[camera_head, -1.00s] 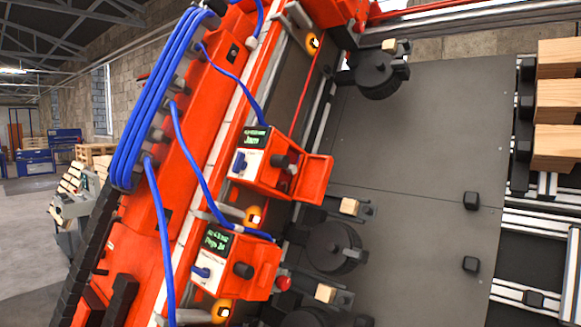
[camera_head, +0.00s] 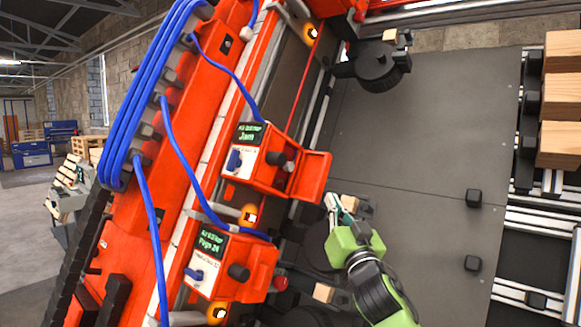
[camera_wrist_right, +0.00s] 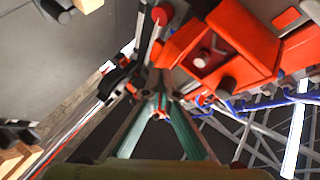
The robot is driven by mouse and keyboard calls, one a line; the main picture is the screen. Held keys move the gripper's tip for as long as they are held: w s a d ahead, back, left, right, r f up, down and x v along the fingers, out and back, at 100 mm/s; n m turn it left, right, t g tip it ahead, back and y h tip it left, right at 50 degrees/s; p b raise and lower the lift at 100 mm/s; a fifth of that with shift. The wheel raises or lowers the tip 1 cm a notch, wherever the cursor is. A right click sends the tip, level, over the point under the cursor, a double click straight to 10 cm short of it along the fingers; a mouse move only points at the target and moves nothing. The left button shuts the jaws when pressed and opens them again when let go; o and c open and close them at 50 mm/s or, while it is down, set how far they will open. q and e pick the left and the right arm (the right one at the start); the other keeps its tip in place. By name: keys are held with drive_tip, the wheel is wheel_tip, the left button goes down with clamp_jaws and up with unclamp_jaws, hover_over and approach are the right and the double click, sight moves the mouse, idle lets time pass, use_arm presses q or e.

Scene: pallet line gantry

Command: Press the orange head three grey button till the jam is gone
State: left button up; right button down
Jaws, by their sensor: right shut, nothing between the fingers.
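An orange head (camera_head: 256,176) on the slanted orange beam has a small dark screen (camera_head: 249,135) with green text reading "Jam"; its upper line is too small to read surely. Its orange cover (camera_head: 316,177) stands open to the right, and a small grey button (camera_head: 289,167) shows inside. In the wrist view an orange head (camera_wrist_right: 235,45) with a grey button (camera_wrist_right: 203,56) lies at upper right. My right gripper (camera_head: 330,204) is shut and empty, below and right of the open cover, apart from it. Its closed fingers (camera_wrist_right: 160,100) show in the wrist view. My left gripper is not in view.
A second orange head (camera_head: 228,265) sits below, its screen reading "Page" and a number, with a red button (camera_head: 280,284) at its side. Blue cables (camera_head: 178,150) loop left of the heads. Black rollers (camera_head: 378,66) and wooden blocks stand along the grey panel (camera_head: 425,130).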

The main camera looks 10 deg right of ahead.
sight(287, 166)
wheel_tip(287, 166, up, 7)
drive_tip(key=t, duration=0.1)
drive_tip(key=shift+s+y, duration=0.25)
drive_tip(key=shift+y, duration=0.15)
drive_tip(key=shift+w+a+f, duration=0.1)
drive_tip(key=shift+a+f, duration=0.05)
drive_tip(key=w+a+b, duration=0.3)
drive_tip(key=w+a, duration=0.2)
drive_tip(key=w, duration=0.1)
drive_tip(key=shift+w+a, duration=0.15)
drive_tip(key=shift+w, duration=0.25)
drive_tip(key=shift+a, duration=0.1)
idle(1.0)
drive_tip(key=shift+w+a, duration=0.2)
drive_tip(key=shift+w, duration=0.15)
